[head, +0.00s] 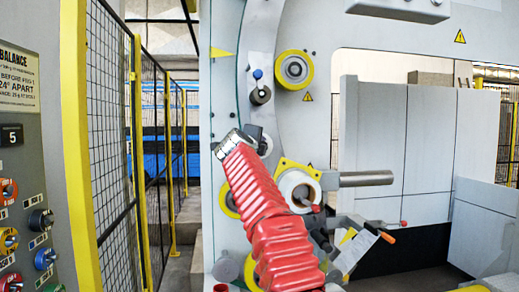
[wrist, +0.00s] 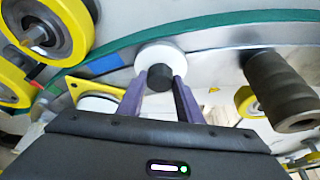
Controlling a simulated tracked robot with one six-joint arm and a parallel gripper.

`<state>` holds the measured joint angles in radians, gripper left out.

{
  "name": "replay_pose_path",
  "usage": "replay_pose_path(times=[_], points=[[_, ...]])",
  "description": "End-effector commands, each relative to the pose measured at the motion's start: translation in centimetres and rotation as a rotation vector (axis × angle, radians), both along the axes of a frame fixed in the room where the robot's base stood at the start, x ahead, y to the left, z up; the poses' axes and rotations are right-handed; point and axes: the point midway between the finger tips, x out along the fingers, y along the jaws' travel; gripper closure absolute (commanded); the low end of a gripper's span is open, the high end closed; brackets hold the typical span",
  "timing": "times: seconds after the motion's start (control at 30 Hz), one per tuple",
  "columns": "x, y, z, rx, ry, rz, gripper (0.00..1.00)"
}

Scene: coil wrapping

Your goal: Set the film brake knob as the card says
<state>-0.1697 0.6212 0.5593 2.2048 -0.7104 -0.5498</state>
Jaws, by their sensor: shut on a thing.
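In the wrist view, my gripper (wrist: 161,92) has its two purple fingers on either side of a small black knob (wrist: 159,78). The knob stands in front of a round white dial (wrist: 158,54) on the grey machine face. The fingers are shut on the knob. Any marks on the dial are too small to read. In the head view, my gripper (head: 258,138) is against the curved grey machine part and hides the knob. A cream card (head: 18,80) at the left edge is cut off; "BALANCE" and "24° APART" can be read on it.
Yellow-rimmed rollers (head: 294,69) and a blue-tipped post (head: 259,86) stand out from the machine near my gripper. A dark ribbed cylinder (wrist: 285,90) is on its right in the wrist view. A panel with coloured knobs (head: 40,220) and a mesh fence (head: 112,130) are at left.

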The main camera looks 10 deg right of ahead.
Motion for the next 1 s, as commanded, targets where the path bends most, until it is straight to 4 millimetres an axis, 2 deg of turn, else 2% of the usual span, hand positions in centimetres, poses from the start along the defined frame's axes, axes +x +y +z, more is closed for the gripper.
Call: replay_pose_path(times=[0.03,1.0], points=[[0.12,-0.59,-0.45,0.017,0.008,-0.012,0.90],[0.03,-0.68,-0.38,0.241,0.010,-0.012,0.90]])
